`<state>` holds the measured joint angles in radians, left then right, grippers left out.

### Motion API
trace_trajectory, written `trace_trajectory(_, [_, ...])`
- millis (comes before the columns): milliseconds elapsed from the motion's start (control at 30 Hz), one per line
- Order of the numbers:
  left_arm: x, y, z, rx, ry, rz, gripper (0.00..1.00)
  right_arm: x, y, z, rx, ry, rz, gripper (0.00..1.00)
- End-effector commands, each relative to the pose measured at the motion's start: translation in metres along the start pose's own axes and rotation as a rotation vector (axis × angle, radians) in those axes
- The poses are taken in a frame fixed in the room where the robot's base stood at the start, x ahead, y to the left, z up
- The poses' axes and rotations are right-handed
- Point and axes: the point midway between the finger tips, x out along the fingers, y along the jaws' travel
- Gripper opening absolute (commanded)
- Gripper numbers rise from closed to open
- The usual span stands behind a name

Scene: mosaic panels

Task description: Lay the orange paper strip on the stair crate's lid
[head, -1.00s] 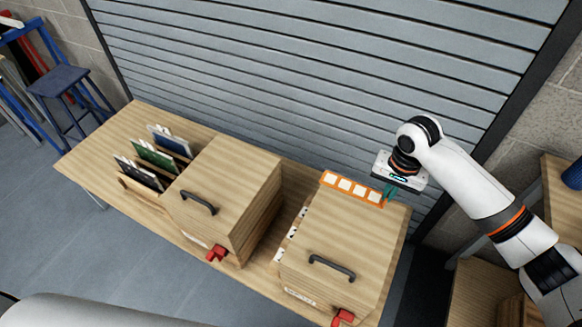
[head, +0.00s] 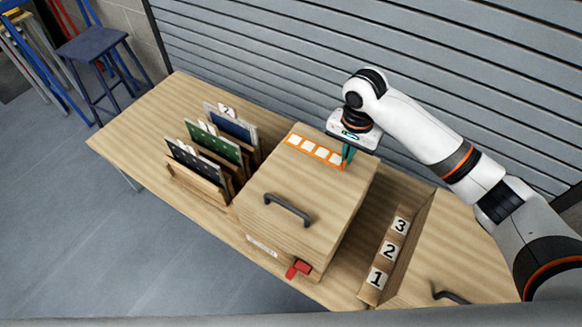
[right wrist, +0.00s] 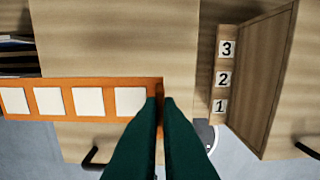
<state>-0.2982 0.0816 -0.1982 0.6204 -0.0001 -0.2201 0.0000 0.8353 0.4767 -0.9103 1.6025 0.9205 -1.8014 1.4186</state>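My right gripper (head: 345,162) is shut on the right end of an orange paper strip (head: 315,151) with a row of white squares. In the head view the strip appears over the far part of the middle crate's lid (head: 315,190), which has a dark handle (head: 287,209). In the right wrist view the strip (right wrist: 85,97) stretches left from the green fingertips (right wrist: 161,104) and past the lid's left edge, so it looks held above the lid. The height of the gap is unclear. I cannot tell which crate is the stair crate. My left gripper is not in view.
Numbered steps (head: 388,250) marked 1, 2 and 3 stand between the middle crate and a second lidded crate (head: 470,245) at right. A rack with upright panels (head: 213,140) stands at left. A red latch (head: 298,268) sticks out in front. The table's left end is clear.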

Motion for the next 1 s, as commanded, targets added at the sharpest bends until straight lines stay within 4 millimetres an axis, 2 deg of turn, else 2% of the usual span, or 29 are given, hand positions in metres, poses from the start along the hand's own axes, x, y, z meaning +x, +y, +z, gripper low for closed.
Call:
trace_trajectory(300, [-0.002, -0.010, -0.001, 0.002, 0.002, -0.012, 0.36, 0.052, -0.001, 0.000, 0.003, 0.001, -0.004, 0.00])
trace_trajectory(467, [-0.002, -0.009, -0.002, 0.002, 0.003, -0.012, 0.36, 0.067, -0.001, 0.000, 0.003, 0.000, -0.003, 0.00])
trace_trajectory(633, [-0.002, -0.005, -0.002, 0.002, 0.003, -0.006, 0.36, 0.092, -0.001, -0.001, 0.003, 0.001, -0.004, 0.00])
trace_trajectory(733, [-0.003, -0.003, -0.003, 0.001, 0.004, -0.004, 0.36, 0.099, -0.001, 0.000, 0.001, 0.000, -0.003, 0.00])
trace_trajectory(1000, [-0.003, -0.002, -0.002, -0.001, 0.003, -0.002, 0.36, 0.100, -0.001, 0.000, 0.001, 0.000, -0.002, 0.00])
